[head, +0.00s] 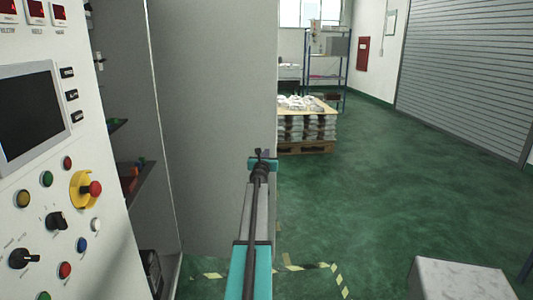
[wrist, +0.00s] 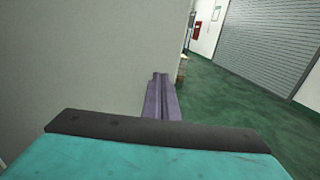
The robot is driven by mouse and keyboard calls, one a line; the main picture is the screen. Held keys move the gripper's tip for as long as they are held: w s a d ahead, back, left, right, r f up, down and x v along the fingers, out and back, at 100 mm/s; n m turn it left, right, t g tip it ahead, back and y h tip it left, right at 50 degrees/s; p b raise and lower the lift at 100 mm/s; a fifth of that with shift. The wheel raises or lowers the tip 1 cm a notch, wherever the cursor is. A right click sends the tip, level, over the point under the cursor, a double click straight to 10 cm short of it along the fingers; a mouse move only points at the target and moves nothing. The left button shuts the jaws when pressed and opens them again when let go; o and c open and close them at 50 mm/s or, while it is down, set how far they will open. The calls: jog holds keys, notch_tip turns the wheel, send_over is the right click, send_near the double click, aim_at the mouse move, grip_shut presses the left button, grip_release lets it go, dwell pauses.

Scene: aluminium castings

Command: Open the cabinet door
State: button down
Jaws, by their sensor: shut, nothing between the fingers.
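The cabinet door (head: 212,120) is a tall plain grey panel in the middle of the head view. It stands swung outward, and the cabinet interior (head: 125,110) with dark shelves shows to its left. My gripper (head: 260,153) is at the door's right edge, with its fingers shut and empty. In the wrist view the door's grey face (wrist: 80,60) fills the left side, and my shut fingers (wrist: 160,80) point along it near its far edge. I cannot tell whether the fingers touch the door. No handle shows.
A control panel (head: 50,180) with a screen and several buttons stands at the left. A pallet of stacked castings (head: 305,125) stands behind the door's edge. A pale block (head: 460,278) is at the lower right. The green floor (head: 400,170) is open to the right.

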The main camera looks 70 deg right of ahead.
jog(key=s+a, duration=0.1)
jog(key=a, duration=0.6)
jog(key=shift+s+a, duration=0.25)
jog(key=shift+a, duration=0.1)
jog(key=shift+w, duration=0.1)
